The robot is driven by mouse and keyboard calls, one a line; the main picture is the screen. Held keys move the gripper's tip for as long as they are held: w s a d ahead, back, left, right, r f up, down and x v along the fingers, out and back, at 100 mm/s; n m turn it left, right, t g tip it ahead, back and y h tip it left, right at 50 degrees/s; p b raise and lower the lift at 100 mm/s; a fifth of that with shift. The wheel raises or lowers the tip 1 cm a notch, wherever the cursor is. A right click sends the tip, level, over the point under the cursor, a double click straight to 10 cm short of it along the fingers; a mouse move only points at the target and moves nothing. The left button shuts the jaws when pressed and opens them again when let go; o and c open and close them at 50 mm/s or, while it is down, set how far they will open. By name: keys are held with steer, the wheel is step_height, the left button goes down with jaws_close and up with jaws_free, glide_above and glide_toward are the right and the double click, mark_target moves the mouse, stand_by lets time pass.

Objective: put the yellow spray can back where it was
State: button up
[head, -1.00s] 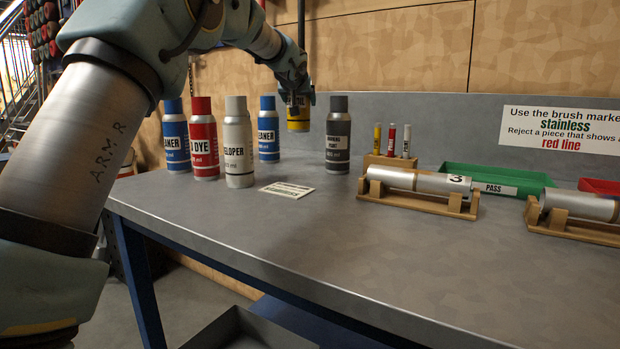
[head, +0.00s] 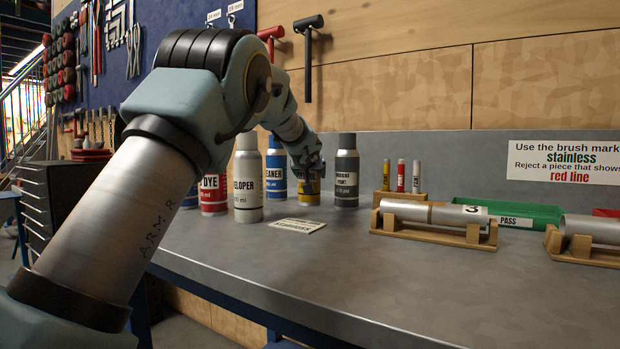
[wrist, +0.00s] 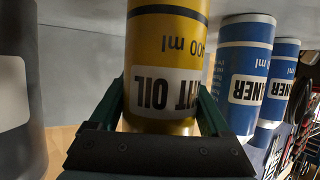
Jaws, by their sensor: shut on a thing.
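The yellow spray can (head: 308,198) is at the back of the bench, between a blue cleaner can (head: 277,170) and a dark grey can (head: 346,172). In the head view my gripper (head: 308,178) covers its upper part.
A white developer can (head: 247,185) and a red dye can (head: 212,194) stand to the left. A small label card (head: 298,225) lies in front. A marker block (head: 400,196) and a cylinder on a wooden cradle (head: 433,235) are to the right. The front bench is clear.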

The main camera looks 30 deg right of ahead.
steer(key=shift+r, duration=0.1)
steer(key=o, duration=1.6)
steer(key=shift+r, duration=0.15)
steer(key=b+v, duration=0.3)
steer(key=v, duration=0.9)
steer(key=shift+a, duration=0.1)
